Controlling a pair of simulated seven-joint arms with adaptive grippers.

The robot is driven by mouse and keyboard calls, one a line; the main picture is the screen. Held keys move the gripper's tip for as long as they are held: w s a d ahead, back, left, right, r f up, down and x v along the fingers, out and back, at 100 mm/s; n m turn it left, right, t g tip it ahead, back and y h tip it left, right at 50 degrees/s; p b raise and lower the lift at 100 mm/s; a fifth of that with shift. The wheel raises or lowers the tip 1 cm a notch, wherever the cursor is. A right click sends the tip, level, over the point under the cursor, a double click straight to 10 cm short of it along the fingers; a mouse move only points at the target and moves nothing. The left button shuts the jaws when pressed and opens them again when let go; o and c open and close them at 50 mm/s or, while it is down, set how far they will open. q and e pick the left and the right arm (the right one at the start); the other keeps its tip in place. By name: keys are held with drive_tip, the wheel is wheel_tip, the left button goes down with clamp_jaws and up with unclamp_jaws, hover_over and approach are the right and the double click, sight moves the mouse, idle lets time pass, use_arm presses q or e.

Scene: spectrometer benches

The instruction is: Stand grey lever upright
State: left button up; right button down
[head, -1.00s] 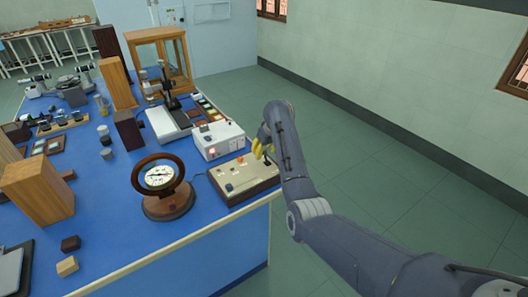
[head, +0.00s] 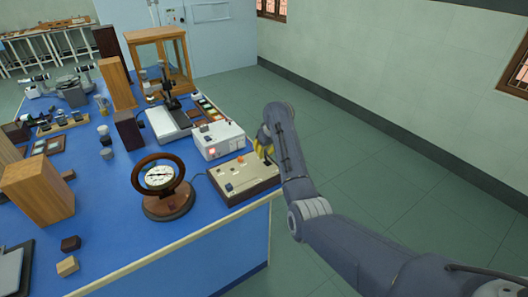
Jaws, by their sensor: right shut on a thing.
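A beige control box (head: 237,180) with dark wooden sides sits at the right edge of the blue bench. It carries an orange button (head: 229,187) and small knobs on its top. My right gripper (head: 264,154), with yellow fingers, is at the box's far right corner, shut on a small lever there. The lever is mostly hidden by the fingers, so its colour and tilt cannot be made out. My left gripper is not in view.
A white instrument box (head: 219,139) with a red light stands just behind the control box.

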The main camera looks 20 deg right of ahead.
drive_tip(key=shift+s+d+r+t+y, duration=0.2)
drive_tip(key=shift+s+t, duration=0.25)
drive_tip(key=shift+t, duration=0.4)
drive_tip(key=shift+s+d+f+t+y, duration=0.1)
drive_tip(key=shift+s+t+y, duration=0.35)
drive_tip(key=shift+t, duration=0.45)
drive_tip(key=shift+s+d+r+t+y, duration=0.15)
drive_tip(key=shift+s+t, duration=0.35)
drive_tip(key=shift+t, duration=0.35)
drive_tip(key=shift+f, duration=0.1)
drive_tip(key=c, duration=1.3)
unclamp_jaws()
drive_tip(key=v, duration=1.2)
